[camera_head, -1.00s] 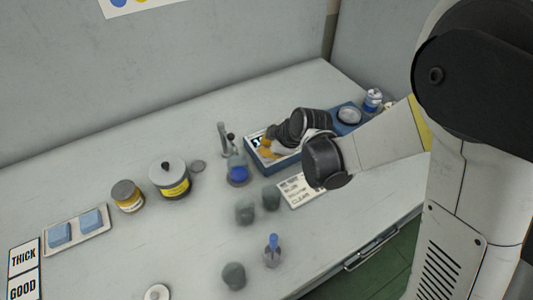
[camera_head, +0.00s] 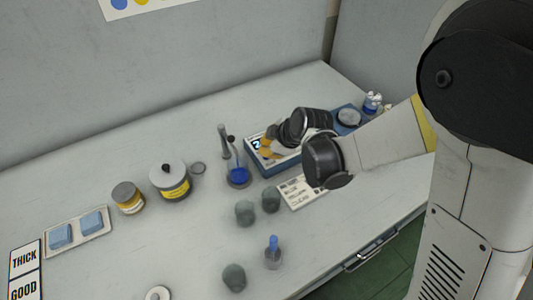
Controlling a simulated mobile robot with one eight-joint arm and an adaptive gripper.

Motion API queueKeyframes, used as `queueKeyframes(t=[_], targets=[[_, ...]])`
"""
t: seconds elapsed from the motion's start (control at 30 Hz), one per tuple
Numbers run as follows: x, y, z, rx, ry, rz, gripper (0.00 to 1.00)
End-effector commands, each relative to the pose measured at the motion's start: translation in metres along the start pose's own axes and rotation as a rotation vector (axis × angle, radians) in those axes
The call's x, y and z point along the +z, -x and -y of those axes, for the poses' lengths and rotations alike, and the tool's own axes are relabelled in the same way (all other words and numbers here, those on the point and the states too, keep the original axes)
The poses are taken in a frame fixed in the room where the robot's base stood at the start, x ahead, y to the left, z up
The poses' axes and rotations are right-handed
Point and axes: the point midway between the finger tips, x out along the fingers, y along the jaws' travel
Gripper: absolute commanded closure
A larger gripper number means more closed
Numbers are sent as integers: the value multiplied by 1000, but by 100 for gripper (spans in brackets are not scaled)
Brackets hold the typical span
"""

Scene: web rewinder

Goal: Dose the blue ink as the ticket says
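A clear flask with blue ink (camera_head: 238,176) stands on the table, left of the blue scale (camera_head: 262,166). A small dropper bottle with a blue top (camera_head: 273,248) stands near the front edge. The ticket (camera_head: 297,192), a white card with lines of text too small to read fully, lies right of the cups. My gripper (camera_head: 268,147) is at the scale, behind and right of the flask; my wrist hides much of it. Its fingers show only in part, so I cannot tell whether they are open or shut.
Grey cups (camera_head: 245,212) stand in the middle, another grey cup (camera_head: 233,277) in front. Two lidded yellow-labelled jars (camera_head: 170,182) and a tray with blue sponges (camera_head: 103,230) are left. A blue-white can (camera_head: 372,103) stands at the back right. The left rear table is clear.

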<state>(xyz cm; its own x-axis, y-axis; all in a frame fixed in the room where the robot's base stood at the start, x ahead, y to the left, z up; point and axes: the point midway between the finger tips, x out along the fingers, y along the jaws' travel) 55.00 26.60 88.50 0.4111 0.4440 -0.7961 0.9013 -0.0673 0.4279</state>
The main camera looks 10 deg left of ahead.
Motion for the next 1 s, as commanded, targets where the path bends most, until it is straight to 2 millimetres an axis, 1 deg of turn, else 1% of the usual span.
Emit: queueKeyframes(t=[0.03,0.37,0.47,0.9,1.0], targets=[[-1,2,-1,0,0,0,100],[-2,2,-2,0,0,0,100],[-3,6,-4,0,0,0,100],[-22,40,-22,0,0,0,100],[-23,43,-24,0,0,0,100]])
